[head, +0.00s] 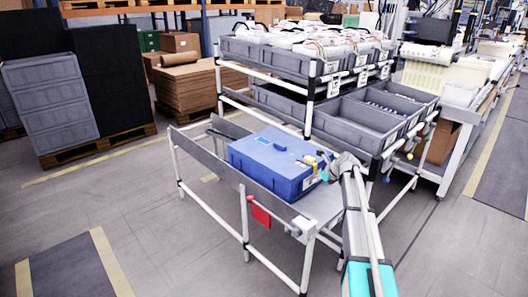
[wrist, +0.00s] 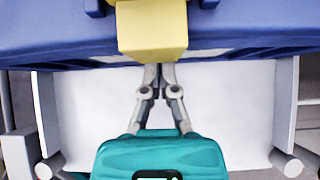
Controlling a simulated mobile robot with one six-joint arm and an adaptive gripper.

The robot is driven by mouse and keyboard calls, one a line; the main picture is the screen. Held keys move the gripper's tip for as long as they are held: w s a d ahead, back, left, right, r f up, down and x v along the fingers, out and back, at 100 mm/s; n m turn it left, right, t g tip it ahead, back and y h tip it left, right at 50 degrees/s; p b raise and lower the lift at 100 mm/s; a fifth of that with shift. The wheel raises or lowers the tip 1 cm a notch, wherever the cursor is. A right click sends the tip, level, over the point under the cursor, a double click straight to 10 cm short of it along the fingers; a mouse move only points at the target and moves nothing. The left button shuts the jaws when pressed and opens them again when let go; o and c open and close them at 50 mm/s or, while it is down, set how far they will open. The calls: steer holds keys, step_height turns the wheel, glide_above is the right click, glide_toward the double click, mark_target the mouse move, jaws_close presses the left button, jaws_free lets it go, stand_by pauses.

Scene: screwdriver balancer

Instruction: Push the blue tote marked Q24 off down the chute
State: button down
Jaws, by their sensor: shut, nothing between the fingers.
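The blue tote (head: 270,163), lidded, sits on the grey chute (head: 320,205) between its side rails. Its marking is too small to read. In the wrist view the tote's blue side (wrist: 60,35) spans the top. A yellow block (wrist: 152,30) sticks out from that side toward me. My gripper (wrist: 160,70) is shut and empty, its fingertips just below the yellow block; I cannot tell whether they touch it. In the head view my gripper (head: 326,166) is at the tote's right end and partly hides it.
A rack of grey bins (head: 368,118) stands close behind the chute. A red tag (head: 261,214) hangs on the chute's near side. Pale bare chute surface (wrist: 235,110) lies between side walls under my gripper. Cardboard stacks (head: 190,85) stand behind; the floor at front left is clear.

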mark_target(280, 149)
steer(key=shift+w+a+r+p, duration=0.1)
steer(key=shift+w+a, duration=2.65)
steer(key=shift+w, duration=0.8)
steer(key=shift+w+a+r+p, duration=0.1)
steer(key=shift+w+a, duration=2.7)
steer(key=shift+w, duration=0.8)
steer(key=shift+w+a+r+p, duration=0.1)
steer(key=shift+w+a, duration=2.65)
steer(key=shift+w, duration=0.8)
steer(key=shift+p+v, duration=2.5)
steer(key=shift+v, duration=1.15)
steer(key=shift+s+d+f, duration=0.1)
steer(key=shift+f, duration=0.15)
steer(key=shift+s, duration=0.1)
